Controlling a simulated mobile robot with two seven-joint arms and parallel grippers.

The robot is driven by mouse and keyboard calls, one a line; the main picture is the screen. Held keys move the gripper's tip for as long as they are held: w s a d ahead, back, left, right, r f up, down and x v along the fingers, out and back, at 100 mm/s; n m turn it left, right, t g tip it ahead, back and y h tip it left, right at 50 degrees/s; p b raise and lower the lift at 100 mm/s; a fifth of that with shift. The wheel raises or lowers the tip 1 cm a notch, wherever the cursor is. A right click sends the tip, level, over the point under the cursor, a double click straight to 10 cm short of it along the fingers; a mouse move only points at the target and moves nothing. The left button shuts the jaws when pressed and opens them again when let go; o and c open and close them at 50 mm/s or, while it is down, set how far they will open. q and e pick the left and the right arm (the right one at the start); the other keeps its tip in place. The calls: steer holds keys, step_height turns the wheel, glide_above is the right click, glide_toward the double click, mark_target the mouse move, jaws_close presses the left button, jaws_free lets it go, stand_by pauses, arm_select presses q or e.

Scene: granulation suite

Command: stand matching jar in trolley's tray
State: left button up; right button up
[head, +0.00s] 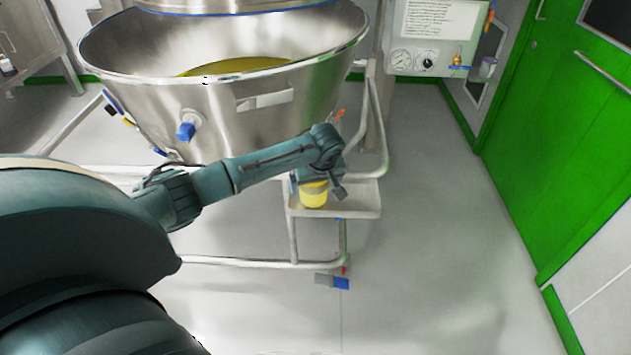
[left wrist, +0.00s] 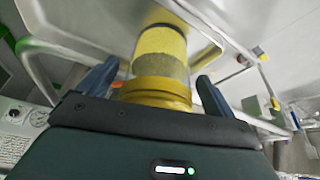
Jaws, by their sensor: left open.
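The jar (head: 313,193) shows yellow, partly behind my left gripper, over the left part of the trolley's small tray (head: 362,199). In the left wrist view the jar (left wrist: 161,55) is clear, with yellow and duller yellow contents and a yellow lid (left wrist: 156,93) at the near end. Its far end meets the tray (left wrist: 98,18) in the picture, and it looks upright there. My left gripper (head: 320,173) is open, its two fingers on either side of the lid, with gaps visible in the wrist view (left wrist: 155,88). Any label on the jar is hidden. My right gripper is out of view.
A large steel bowl (head: 222,115) with yellow powder stands on the trolley's tubular frame (head: 250,262) behind my arm. A gauge panel (head: 425,62) is on the back wall and a green door (head: 560,110) at right. The floor right of the tray is clear.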

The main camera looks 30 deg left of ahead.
arm_select(q)
steer(key=p+v, duration=0.2)
steer(key=v, duration=1)
steer(key=s+d+f+m+t+h, duration=0.2)
steer(key=s+d+f+m+h, duration=0.15)
steer(key=d+f, duration=0.35)
steer(key=s+d+f+m+t+h, duration=0.1)
steer(key=s+d+f+m+h, duration=0.1)
steer(key=s+d+f+m, duration=0.55)
steer(key=s+d+r+m+t+h, duration=0.1)
steer(key=s+d+t, duration=0.1)
steer(key=s, duration=0.3)
steer(key=s+d+r+m+t+h, duration=0.1)
steer(key=s+d+r+t, duration=0.1)
steer(key=s, duration=0.4)
steer(key=shift+d+r+t, duration=0.25)
steer(key=shift+d+t, duration=0.1)
steer(key=shift+t, duration=0.45)
